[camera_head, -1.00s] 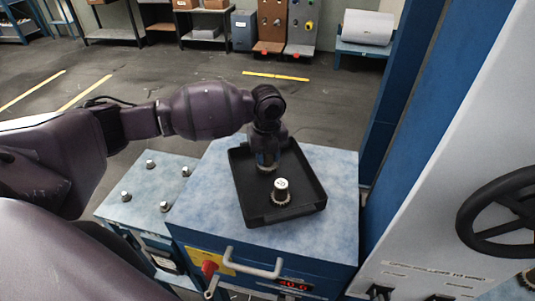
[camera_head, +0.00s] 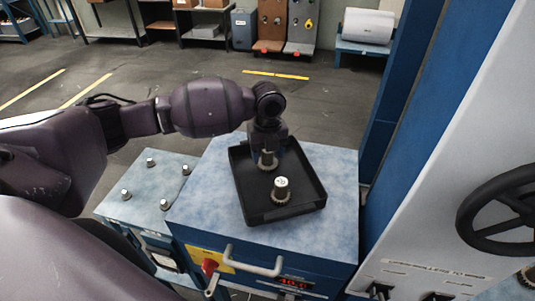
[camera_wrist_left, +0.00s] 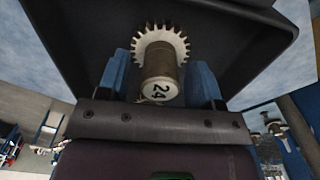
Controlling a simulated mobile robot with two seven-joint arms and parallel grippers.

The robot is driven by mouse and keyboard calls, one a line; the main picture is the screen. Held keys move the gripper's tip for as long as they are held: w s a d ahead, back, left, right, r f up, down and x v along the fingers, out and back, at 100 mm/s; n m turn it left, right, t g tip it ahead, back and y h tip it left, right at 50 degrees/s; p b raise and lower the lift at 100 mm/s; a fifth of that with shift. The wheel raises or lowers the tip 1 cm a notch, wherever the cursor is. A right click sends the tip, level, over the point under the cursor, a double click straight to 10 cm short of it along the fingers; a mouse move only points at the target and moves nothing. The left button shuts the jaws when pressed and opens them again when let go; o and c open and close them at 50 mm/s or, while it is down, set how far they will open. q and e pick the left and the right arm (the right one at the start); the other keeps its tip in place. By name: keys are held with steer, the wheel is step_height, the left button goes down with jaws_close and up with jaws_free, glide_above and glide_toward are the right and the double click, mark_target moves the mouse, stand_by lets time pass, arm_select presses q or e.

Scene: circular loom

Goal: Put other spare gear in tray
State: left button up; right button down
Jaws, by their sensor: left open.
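The black tray (camera_head: 312,206) lies on the blue-topped machine. One spare gear (camera_head: 281,191), a toothed ring with a light numbered hub, stands in its front part. A second gear (camera_head: 267,161) stands farther back in the tray, directly below my left gripper (camera_head: 267,150). In the left wrist view, a gear (camera_wrist_left: 160,50) with a hub marked 24 sits between the two blue fingers of the left gripper (camera_wrist_left: 160,80). Gaps show on both sides of the hub, so the gripper is open around it. My right gripper is not in view.
A lower blue stand (camera_head: 140,190) with several upright pegs is left of the machine. A handle (camera_head: 254,262) and red display are on the machine's front. A grey panel with a black handwheel (camera_head: 500,210) rises at the right.

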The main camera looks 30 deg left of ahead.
arm_select(q)
step_height(320, 180, up, 12)
steer(key=b, duration=0.1)
steer(key=shift+f, duration=0.2)
steer(key=shift+f, duration=0.1)
stand_by(0.5)
